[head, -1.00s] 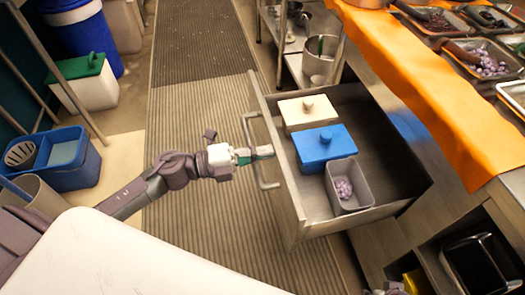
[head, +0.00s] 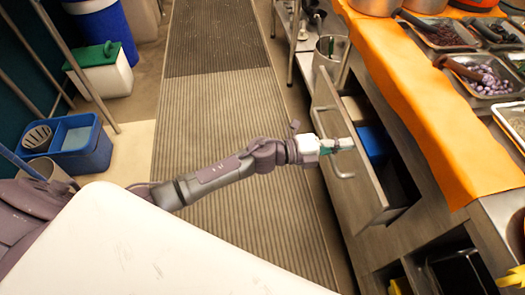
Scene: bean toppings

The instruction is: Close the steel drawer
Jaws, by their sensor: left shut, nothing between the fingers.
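Inside, part of a blue container (head: 374,144) and a bit of a white one (head: 353,108) show; the rest of the inside is hidden under the counter. My left gripper (head: 345,144) is shut and empty, with its fingertips at the drawer front by the handle. I cannot tell if they touch it. My right gripper is not in view.
An orange cloth (head: 412,115) covers the counter edge above the drawer. Metal trays with food (head: 485,76) stand on the counter. A blue bucket (head: 82,145) and a white bin with a green lid (head: 100,72) stand at the left. The ribbed floor mat (head: 215,110) is clear.

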